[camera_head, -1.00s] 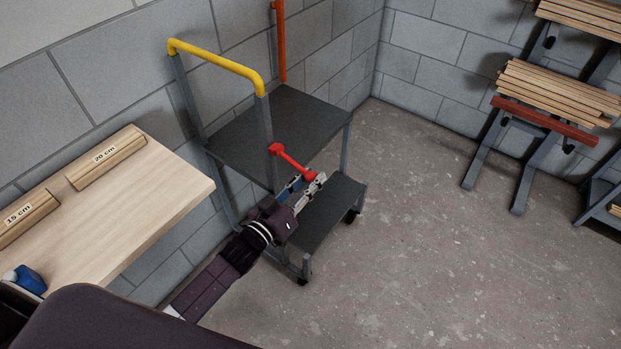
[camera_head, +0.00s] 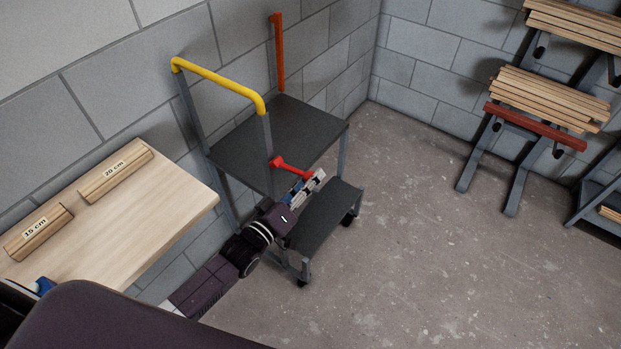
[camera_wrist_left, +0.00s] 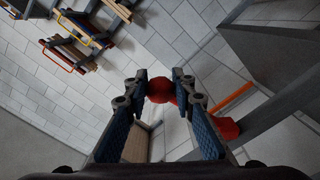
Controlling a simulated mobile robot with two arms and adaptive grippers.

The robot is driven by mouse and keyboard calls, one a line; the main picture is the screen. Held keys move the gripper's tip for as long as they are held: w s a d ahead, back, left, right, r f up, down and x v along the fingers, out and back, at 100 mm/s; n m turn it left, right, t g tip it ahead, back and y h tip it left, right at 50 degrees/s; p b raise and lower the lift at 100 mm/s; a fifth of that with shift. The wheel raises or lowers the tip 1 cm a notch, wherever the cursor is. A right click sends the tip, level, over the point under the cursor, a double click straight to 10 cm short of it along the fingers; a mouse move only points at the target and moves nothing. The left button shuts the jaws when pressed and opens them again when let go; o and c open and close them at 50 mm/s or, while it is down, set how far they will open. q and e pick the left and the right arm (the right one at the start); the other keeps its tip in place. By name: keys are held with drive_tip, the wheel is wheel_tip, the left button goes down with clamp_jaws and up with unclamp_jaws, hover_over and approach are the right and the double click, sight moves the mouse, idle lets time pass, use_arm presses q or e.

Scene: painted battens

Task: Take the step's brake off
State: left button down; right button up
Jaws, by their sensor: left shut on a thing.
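The step (camera_head: 325,222) is a grey two-level frame on castors with a yellow handrail (camera_head: 218,84). Its red brake lever (camera_head: 291,168) runs from a pivot on the step's near post to a round knob at its right end, sloping slightly down to the right. My left gripper (camera_head: 316,181) is at the knob end. In the left wrist view the red knob (camera_wrist_left: 160,90) sits between the fingertips of my left gripper (camera_wrist_left: 158,84), which is shut on it. The red pivot (camera_wrist_left: 228,128) shows behind the right finger.
A wooden bench (camera_head: 150,215) with blocks marked 15 cm and 20 cm stands at the left. Racks of battens (camera_head: 550,97) stand at the back right. An orange-red post (camera_head: 279,52) is at the wall behind the step. The concrete floor (camera_head: 430,250) to the right is clear.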

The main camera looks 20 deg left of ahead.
sight(302, 172)
use_arm(q)
drive_tip(key=r+n, duration=0.1)
drive_tip(key=a+r+n+p, duration=0.1)
drive_tip(key=r, duration=0.1)
drive_tip(key=r+n+p, duration=0.1)
drive_tip(key=r, duration=0.1)
drive_tip(key=shift+w+a+n, duration=0.2)
drive_tip(key=shift+w+n, duration=0.15)
drive_tip(key=shift+n, duration=0.05)
drive_tip(key=shift+a+r+n+p, duration=0.15)
drive_tip(key=shift+r+n+p, duration=0.15)
drive_tip(key=shift+n+p, duration=0.1)
drive_tip(key=shift+w+a+r+n, duration=0.2)
drive_tip(key=shift+a+r+n, duration=0.35)
drive_tip(key=shift+n, duration=0.25)
drive_tip(key=shift+w+a+r+n, duration=0.2)
drive_tip(key=shift+a+r+n, duration=0.25)
drive_tip(key=shift+n, duration=0.2)
drive_tip(key=shift+w+a+r+n, duration=0.15)
drive_tip(key=shift+a+r+n, duration=0.25)
drive_tip(key=shift+n, duration=0.25)
drive_tip(key=c, duration=1.7)
unclamp_jaws()
drive_tip(key=shift+o, duration=0.4)
drive_tip(key=shift+f, duration=0.1)
drive_tip(key=shift+s+f, duration=0.1)
drive_tip(key=shift+f, duration=0.05)
drive_tip(key=v, duration=1.2)
